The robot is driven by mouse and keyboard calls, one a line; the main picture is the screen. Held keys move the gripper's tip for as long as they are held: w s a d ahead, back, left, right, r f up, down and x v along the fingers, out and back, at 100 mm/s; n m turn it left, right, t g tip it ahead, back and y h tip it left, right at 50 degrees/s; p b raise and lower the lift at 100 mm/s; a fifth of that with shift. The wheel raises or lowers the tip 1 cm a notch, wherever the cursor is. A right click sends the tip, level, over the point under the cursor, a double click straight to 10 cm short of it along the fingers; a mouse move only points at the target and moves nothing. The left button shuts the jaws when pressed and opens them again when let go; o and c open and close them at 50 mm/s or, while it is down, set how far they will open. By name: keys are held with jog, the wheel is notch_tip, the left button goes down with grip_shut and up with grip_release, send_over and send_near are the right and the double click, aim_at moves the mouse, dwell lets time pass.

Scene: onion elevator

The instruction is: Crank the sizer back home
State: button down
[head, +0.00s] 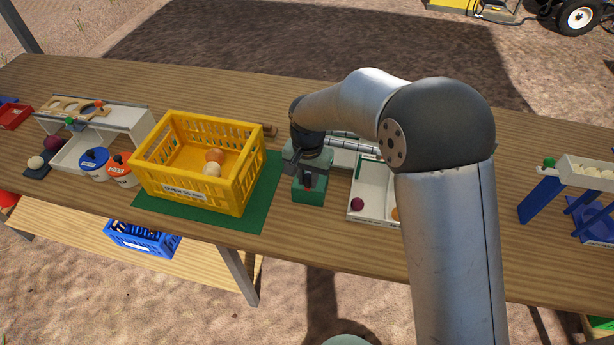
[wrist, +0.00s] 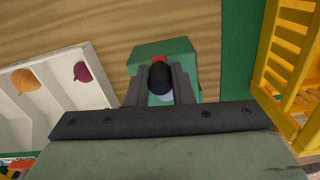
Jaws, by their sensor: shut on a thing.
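The sizer's crank stands on a green box (head: 307,194) in the middle of the table; the box also shows in the wrist view (wrist: 150,52). My gripper (wrist: 160,82) points down over this box and is shut on the crank's black knob (wrist: 160,76), one finger on each side. A bit of red shows just beyond the knob. In the head view my gripper (head: 309,180) hides most of the crank. The sizer's pale rails (head: 350,144) run behind my gripper and are partly hidden by my arm.
A yellow crate (head: 180,192) with onions stands close left on a green mat (head: 262,205). A white tray (head: 366,213) with a purple and an orange onion lies close right. A white stand (head: 130,118) is at far left, blue trestles (head: 540,198) at far right.

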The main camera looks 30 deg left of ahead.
jog(key=shift+w+d, duration=0.35)
jog(key=shift+d, duration=0.2)
